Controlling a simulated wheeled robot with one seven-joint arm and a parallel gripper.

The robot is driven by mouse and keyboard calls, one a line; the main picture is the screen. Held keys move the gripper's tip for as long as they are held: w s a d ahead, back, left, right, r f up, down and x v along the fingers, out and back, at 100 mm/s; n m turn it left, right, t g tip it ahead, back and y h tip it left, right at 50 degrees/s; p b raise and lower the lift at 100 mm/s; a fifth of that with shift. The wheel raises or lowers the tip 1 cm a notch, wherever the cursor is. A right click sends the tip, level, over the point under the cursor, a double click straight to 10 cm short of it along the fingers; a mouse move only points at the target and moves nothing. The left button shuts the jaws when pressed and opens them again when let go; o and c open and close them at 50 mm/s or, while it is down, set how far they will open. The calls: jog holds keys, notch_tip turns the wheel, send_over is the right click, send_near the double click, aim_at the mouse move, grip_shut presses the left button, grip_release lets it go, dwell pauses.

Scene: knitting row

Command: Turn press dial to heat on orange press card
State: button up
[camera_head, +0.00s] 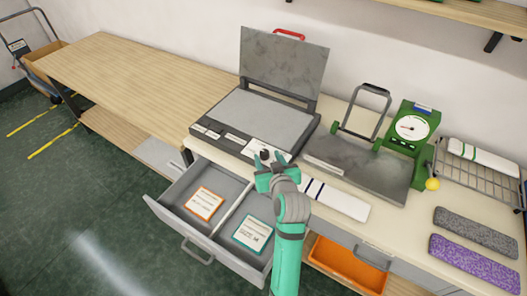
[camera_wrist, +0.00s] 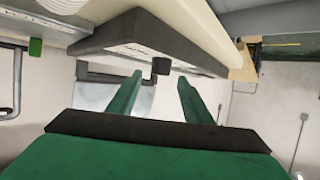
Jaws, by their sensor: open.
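The press (camera_head: 262,117) stands on the bench with its grey lid (camera_head: 284,62) raised. Its front panel carries several white labels and a small dark dial (camera_head: 264,154). My gripper (camera_head: 266,160) is open at the panel, its fingertips close to the dial. In the wrist view the dial (camera_wrist: 161,66) shows as a dark block between and just beyond the two green fingers (camera_wrist: 160,77); I cannot see contact. The orange-bordered press card (camera_head: 205,203) lies in the left compartment of the open drawer (camera_head: 171,222). The dial setting and the card's text are too small to read.
A teal-bordered card (camera_head: 253,233) lies in the drawer's right compartment. Right of the press are a grey plate with a handle frame (camera_head: 362,167), a green gauge unit (camera_head: 410,127), a wire rack (camera_head: 465,165) and a striped white strip (camera_head: 338,199). The left bench (camera_head: 130,75) is clear.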

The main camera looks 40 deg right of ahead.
aim_at(265, 153)
jog(key=x, duration=0.4)
jog(key=shift+w+a, duration=0.1)
jog(key=shift+w, duration=0.05)
jog(key=shift+w+d+f, duration=0.2)
jog(key=shift+w+d, duration=0.05)
jog(key=shift+d, duration=0.2)
jog(key=shift+w+a, duration=0.1)
jog(key=shift+a, duration=0.1)
jog(key=c, duration=1)
